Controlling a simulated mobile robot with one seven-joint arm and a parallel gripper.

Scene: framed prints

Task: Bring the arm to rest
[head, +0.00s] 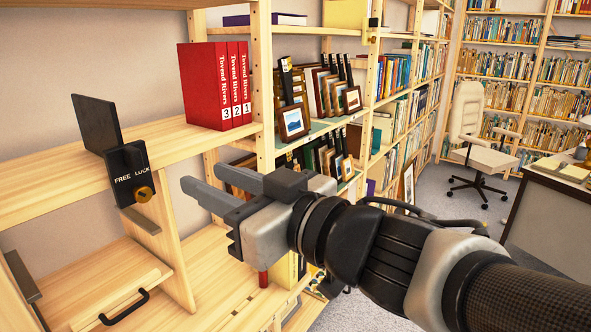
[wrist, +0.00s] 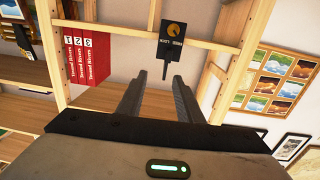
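My gripper (head: 203,177) is stretched out in front of the wooden shelf unit (head: 150,160), with its fingers pointing left. The two grey fingers stand apart with nothing between them, which also shows in the wrist view at my gripper (wrist: 157,84). In the wrist view this black block (wrist: 174,40) is upside down beyond the fingertips. I see no contact between it and the fingers.
Red binders (head: 208,87) stand on the upper shelf. Framed pictures (head: 293,121) fill the shelves behind my wrist. A drawer with a black handle (head: 124,307) is at lower left. A white chair (head: 482,140) and a desk (head: 549,210) are at right, with open carpet (head: 440,215) between.

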